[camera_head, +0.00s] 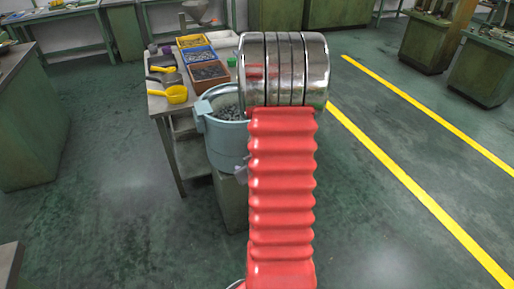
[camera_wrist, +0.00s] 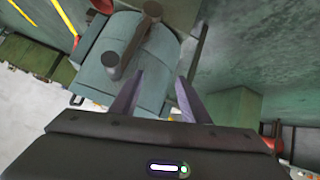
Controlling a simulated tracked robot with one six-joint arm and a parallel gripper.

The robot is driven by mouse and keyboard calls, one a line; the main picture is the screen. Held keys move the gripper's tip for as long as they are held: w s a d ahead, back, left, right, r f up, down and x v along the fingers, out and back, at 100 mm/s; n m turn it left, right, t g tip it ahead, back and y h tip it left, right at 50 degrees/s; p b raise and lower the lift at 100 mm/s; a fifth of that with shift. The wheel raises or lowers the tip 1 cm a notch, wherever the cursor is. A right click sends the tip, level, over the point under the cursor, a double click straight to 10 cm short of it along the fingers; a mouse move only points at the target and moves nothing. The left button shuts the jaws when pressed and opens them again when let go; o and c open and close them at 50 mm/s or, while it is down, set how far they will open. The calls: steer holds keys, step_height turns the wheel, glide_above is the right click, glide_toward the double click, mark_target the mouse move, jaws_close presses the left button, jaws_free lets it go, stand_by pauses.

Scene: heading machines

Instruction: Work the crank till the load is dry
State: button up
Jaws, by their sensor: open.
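In the wrist view a grey crank (camera_wrist: 131,42) with a round stub at each end stands on a blue-grey rounded housing (camera_wrist: 158,60). My gripper (camera_wrist: 162,72) is open, its two fingers apart and pointing toward the housing. The crank lies ahead and to the left of the fingertips, and nothing shows between them. In the head view a light blue tub (camera_head: 228,133) holds small grey metal pieces (camera_head: 230,111). My red arm covers its right side, and hides my gripper and the crank there. I cannot tell how wet the pieces are.
A bench (camera_head: 163,103) left of the tub carries a yellow scoop (camera_head: 177,95), several coloured bins, including a blue one (camera_head: 199,56), and a green cup (camera_head: 231,62). Green cabinets stand farther off. Open floor with yellow lines (camera_head: 420,190) lies to the right.

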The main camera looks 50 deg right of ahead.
steer(key=s+d+f+m+t+h, duration=0.1)
steer(key=s+d+f+t, duration=0.1)
steer(key=s+d+f, duration=0.4)
steer(key=r+t+h, duration=0.1)
steer(key=s+r+t+h, duration=0.1)
steer(key=t, duration=0.1)
steer(key=s+r+t, duration=0.1)
steer(key=r+t, duration=0.1)
steer(key=shift+a+h, duration=0.4)
steer(key=shift+w, duration=0.1)
steer(key=x, duration=1.3)
steer(key=shift+w+d, duration=0.2)
steer(key=shift+w, duration=0.1)
steer(key=shift+c, duration=0.7)
jaws_close()
